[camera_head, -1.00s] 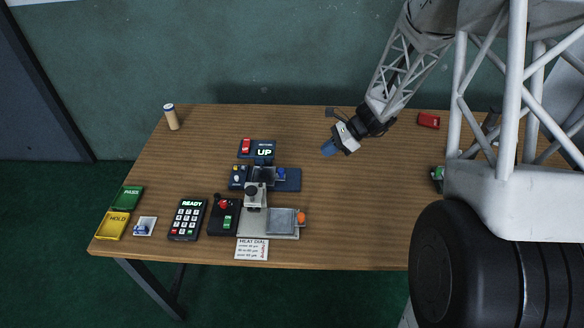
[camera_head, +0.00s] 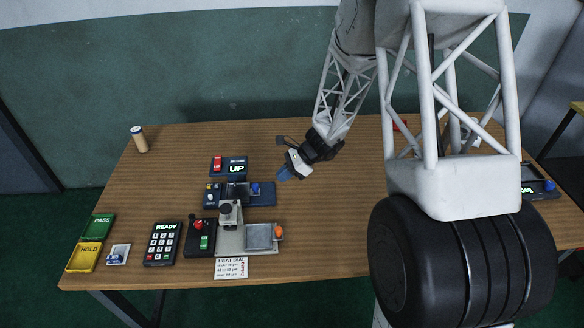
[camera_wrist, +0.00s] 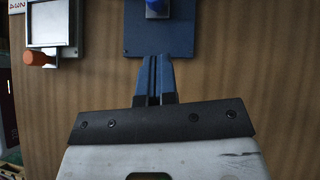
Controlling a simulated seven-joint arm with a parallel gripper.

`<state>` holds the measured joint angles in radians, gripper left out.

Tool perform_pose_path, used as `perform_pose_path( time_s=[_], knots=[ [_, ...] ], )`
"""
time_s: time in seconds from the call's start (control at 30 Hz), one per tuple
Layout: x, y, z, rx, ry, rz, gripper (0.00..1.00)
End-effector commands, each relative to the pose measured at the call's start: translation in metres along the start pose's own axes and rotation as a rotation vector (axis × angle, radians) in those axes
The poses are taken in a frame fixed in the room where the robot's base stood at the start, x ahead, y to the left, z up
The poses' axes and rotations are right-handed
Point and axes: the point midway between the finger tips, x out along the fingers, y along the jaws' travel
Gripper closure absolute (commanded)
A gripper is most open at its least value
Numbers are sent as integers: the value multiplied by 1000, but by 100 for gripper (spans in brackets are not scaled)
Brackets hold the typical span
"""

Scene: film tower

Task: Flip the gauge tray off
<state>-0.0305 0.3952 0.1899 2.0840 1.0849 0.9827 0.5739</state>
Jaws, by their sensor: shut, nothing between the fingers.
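My gripper (camera_head: 285,173) is shut and empty, above the table to the right of the blue device. In the wrist view its fingertips (camera_wrist: 154,62) are together, near the edge of the blue plate in the picture. A small dark box with a red switch (camera_head: 217,164) and a display reading UP (camera_head: 236,168) stands at the back. In front of it is a dark blue base (camera_head: 264,198) with a blue knob (camera_head: 255,188); the plate (camera_wrist: 135,38) and knob (camera_wrist: 157,6) show in the wrist view too. I cannot tell which part is the gauge tray.
In front stands a grey stand with a square plate (camera_head: 260,236) and orange knob (camera_head: 278,232). A READY keypad (camera_head: 163,244), green PASS tray (camera_head: 97,227) and yellow HOLD tray (camera_head: 86,257) lie left. A cylinder (camera_head: 140,139) stands back left. The table right of the blue base is clear.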

Motion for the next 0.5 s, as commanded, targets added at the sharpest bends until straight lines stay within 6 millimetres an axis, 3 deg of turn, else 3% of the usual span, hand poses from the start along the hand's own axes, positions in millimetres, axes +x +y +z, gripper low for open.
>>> perform_pose_path(
  time_s=[0.17,0.5],
  knots=[
    [29,1,0,0,0,3,100],
    [52,0,22,-2,1,2,100]
  ],
)
